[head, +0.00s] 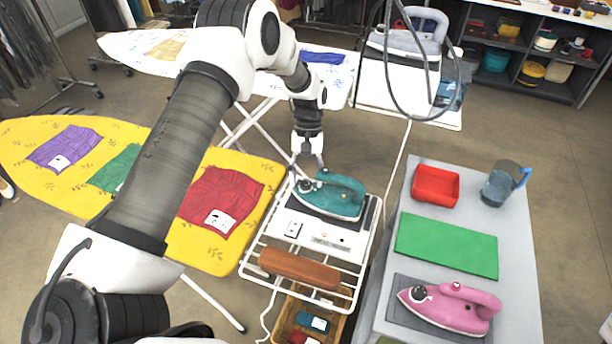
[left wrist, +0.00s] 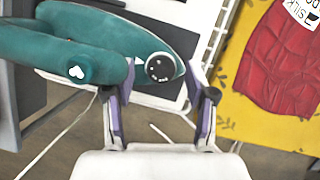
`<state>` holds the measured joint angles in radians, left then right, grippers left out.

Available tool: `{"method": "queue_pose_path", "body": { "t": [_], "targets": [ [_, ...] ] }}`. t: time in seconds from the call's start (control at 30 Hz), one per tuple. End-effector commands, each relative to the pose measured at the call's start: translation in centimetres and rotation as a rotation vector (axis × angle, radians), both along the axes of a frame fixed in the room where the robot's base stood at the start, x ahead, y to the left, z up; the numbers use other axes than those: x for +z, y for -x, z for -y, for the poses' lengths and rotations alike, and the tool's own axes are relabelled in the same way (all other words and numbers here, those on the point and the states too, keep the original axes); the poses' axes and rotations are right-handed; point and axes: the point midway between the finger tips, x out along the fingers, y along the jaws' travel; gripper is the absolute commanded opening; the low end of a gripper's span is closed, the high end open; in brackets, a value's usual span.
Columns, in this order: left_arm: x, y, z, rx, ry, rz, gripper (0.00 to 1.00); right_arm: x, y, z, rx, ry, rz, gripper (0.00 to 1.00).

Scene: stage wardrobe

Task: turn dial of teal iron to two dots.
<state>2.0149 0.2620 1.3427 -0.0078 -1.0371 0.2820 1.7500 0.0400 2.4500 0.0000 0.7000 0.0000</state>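The teal iron (head: 340,197) rests on a dark plate on the white rack at the end of the yellow ironing board. Its dial (left wrist: 160,67) is a dark round knob with a pale rim and small white marks. I cannot read which mark the dial is set to. My left gripper (head: 308,164) points down at the dial end of the iron. In the left wrist view my left gripper (left wrist: 150,82) is open, with its fingers apart on either side of the dial; I cannot tell if they touch it. My right gripper is not in view.
A pink iron (head: 455,308), green mat (head: 447,245), red tray (head: 435,186) and blue-handled jug (head: 502,184) stand on the grey table. A grey iron (head: 408,35) stands behind. The yellow board (head: 222,258) carries folded cloths. A brown bar (head: 298,267) lies on the rack's front.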

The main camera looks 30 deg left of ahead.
Motion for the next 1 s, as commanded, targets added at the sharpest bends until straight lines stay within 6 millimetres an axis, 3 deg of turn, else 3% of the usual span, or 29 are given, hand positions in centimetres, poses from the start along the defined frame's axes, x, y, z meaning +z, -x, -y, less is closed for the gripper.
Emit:
{"method": "queue_pose_path", "body": {
  "t": [0.33, 0.73, 1.0],
  "targets": [
    [1.0, -0.5, -0.2, 0.000, -0.001, 0.003, 0.57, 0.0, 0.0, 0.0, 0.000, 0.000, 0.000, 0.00],
    [9.5, -3.7, -1.9, 0.000, -0.001, 0.002, 0.57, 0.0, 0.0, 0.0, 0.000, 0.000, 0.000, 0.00],
    [11.1, -4.2, -2.2, 0.000, 0.000, -0.002, 0.57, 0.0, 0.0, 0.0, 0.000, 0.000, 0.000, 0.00]
  ]
}}
